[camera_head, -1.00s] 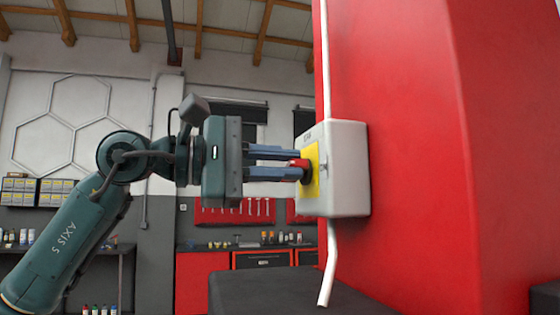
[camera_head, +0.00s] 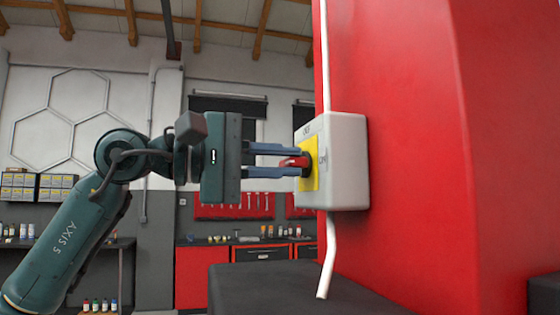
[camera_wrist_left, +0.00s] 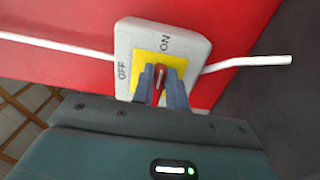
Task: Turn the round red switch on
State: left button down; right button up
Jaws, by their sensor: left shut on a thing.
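The red switch knob (camera_head: 294,162) sits on a yellow plate (camera_head: 309,166) on the side of a pale grey switch box (camera_head: 345,160). My left gripper (camera_head: 304,161) is shut on the knob, with a finger above and below it. In the left wrist view the fingers (camera_wrist_left: 160,86) stand on both sides of the knob (camera_wrist_left: 160,76), which carries a pale line. That line points roughly toward the ON label at the top; the OFF label is at the left of the box. The fingers partly hide the knob. My right gripper is not in view.
The box is fixed to a large red panel (camera_head: 420,140). A white conduit (camera_head: 328,250) runs above and below the box. A dark flat surface (camera_head: 265,290) lies below. A workbench with red cabinets (camera_head: 202,272) and hanging tools stands behind. Open space surrounds the gripper.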

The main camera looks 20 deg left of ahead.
pick_arm(q)
jog(key=c, duration=1.4)
grip_release()
jog(key=b+v, duration=0.3)
jog(key=v, duration=1)
jog(key=shift+s, duration=0.1)
